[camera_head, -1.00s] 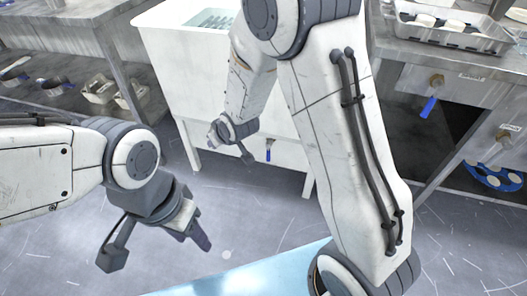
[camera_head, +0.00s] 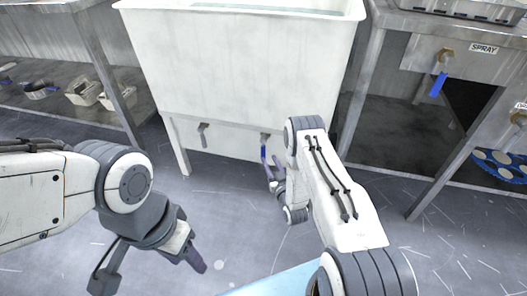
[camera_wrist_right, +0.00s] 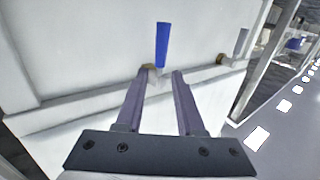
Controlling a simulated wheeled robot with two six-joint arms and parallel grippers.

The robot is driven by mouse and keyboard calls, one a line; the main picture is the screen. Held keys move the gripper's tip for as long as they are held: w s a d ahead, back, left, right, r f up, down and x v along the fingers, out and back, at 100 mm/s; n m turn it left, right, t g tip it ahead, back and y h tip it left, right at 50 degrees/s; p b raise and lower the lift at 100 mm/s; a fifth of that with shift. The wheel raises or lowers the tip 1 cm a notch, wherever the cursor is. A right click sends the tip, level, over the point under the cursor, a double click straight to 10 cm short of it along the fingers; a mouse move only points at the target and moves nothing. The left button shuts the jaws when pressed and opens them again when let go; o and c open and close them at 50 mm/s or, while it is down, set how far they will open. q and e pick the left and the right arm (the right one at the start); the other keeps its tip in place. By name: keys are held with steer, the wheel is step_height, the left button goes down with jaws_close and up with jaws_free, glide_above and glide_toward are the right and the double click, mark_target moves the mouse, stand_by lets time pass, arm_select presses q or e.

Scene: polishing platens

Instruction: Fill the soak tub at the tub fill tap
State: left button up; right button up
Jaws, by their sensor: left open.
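A large white tub (camera_head: 240,60) on legs stands in the middle of the head view; a strip of pale blue shows inside at its top. Low on its front are a tap with a blue handle (camera_head: 264,152) and a tap with a grey handle (camera_head: 203,136). The right wrist view shows the blue handle (camera_wrist_right: 162,45) just beyond the fingertips and the grey handle (camera_wrist_right: 241,42) further right. My right gripper (camera_wrist_right: 163,78) is open and empty, its fingers spread below the blue handle. My left gripper (camera_head: 193,262) is open and empty over the floor.
A steel bench at right carries a blue-handled valve (camera_head: 440,78) beside a "SPRAY" label (camera_head: 483,48). A blue disc with white rounds (camera_head: 500,165) lies under it. A shelf at left holds small bins (camera_head: 83,92). The floor (camera_head: 225,225) before the tub is clear.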

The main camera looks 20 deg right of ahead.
mark_target(264, 150)
steer(key=w+b, duration=0.3)
steer(key=w, duration=0.4)
steer(key=shift+w+f, duration=0.1)
steer(key=shift+f, duration=0.05)
steer(key=shift+w, duration=0.5)
jaws_close()
steer(key=shift+s, duration=0.15)
stand_by(0.6)
